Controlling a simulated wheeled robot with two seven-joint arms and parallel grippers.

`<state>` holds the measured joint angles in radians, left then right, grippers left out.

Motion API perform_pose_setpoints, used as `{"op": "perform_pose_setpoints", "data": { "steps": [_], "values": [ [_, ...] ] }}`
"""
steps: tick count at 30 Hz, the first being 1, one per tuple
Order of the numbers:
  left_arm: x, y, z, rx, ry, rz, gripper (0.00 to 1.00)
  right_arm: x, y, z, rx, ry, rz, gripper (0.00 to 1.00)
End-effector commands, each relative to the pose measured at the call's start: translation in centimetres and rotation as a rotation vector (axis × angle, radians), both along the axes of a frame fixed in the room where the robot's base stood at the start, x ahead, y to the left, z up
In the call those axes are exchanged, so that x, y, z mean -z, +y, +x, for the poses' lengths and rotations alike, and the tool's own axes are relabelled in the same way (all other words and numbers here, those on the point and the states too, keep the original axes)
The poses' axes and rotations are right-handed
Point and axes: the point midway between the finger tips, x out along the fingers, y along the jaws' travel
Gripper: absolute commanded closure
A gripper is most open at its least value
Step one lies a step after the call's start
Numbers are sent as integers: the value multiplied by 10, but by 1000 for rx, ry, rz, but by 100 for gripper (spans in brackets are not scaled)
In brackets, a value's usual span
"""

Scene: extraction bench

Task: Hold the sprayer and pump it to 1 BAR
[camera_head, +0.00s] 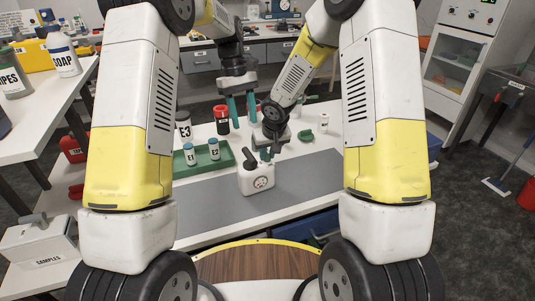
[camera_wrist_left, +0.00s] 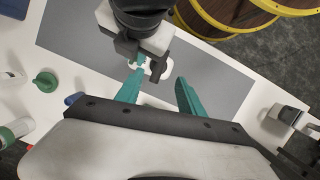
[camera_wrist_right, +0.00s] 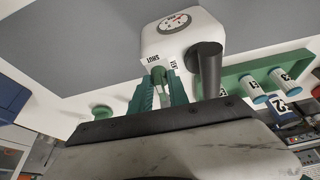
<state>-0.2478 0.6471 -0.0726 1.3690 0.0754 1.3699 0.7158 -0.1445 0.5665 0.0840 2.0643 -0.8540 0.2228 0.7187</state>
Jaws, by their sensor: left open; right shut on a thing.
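The sprayer (camera_head: 257,181) is a white bottle with a round dial gauge on its front, standing on the grey mat. In the right wrist view the sprayer (camera_wrist_right: 180,40) shows the gauge, a "SHUT" label and a dark upright handle (camera_wrist_right: 208,66). The needle is too small to read. My right gripper (camera_wrist_right: 161,88) is shut on the sprayer's narrow top part; in the head view it hides some of the top. My left gripper (camera_head: 242,108) is open and empty, above and behind the sprayer. In the left wrist view, the right gripper partly hides the sprayer (camera_wrist_left: 157,69).
A green tray (camera_head: 179,163) with small labelled vials is left of the sprayer. An E3 jar (camera_head: 183,126) and a red-and-black jar (camera_head: 221,120) stand behind it. A small white bottle (camera_head: 322,124) stands to the right. The grey mat (camera_head: 215,200) is clear around the sprayer's front.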

Motion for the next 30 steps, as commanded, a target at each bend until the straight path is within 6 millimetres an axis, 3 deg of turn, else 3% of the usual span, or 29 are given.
{"op": "perform_pose_setpoints", "data": {
  "steps": [8, 21, 30],
  "values": [
    [7, -1, 2, 147, 17, -10, 55, 0, 0, 0, 0, 0, 0, 100],
    [101, -1, 1, 144, 18, -10, 55, 0, 0, 0, 0, 0, 0, 100],
    [135, -1, 2, 142, 15, -10, 55, 0, 0, 0, 0, 0, 0, 100]
  ]
}}
